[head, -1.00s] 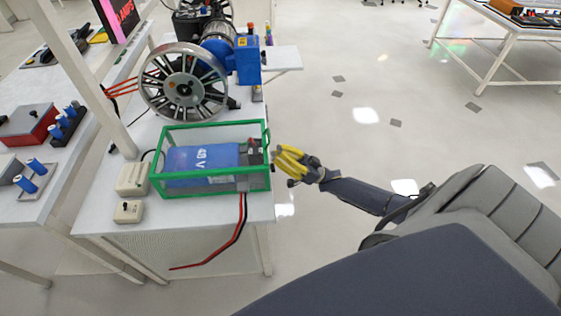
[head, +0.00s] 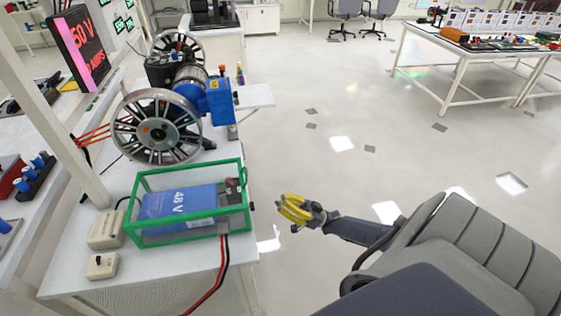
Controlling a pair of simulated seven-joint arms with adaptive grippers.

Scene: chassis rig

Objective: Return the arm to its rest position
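My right gripper (head: 294,209) has yellow fingers and sits over the open floor, to the right of the bench edge. It is apart from the green-framed clear box (head: 190,237) and looks empty; its fingers are too small to read as open or shut. The box holds a blue 48 V battery (head: 178,207) and stands on the white bench (head: 75,272). A dark knob (head: 251,206) sits on the box's right side, facing my gripper. My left gripper is not in view.
A large spoked wheel (head: 156,127) and a blue motor housing (head: 219,100) stand behind the box. Two beige control boxes (head: 107,230) are at its left. A grey seat (head: 455,250) is at the lower right. The floor between the bench and the far table (head: 440,84) is clear.

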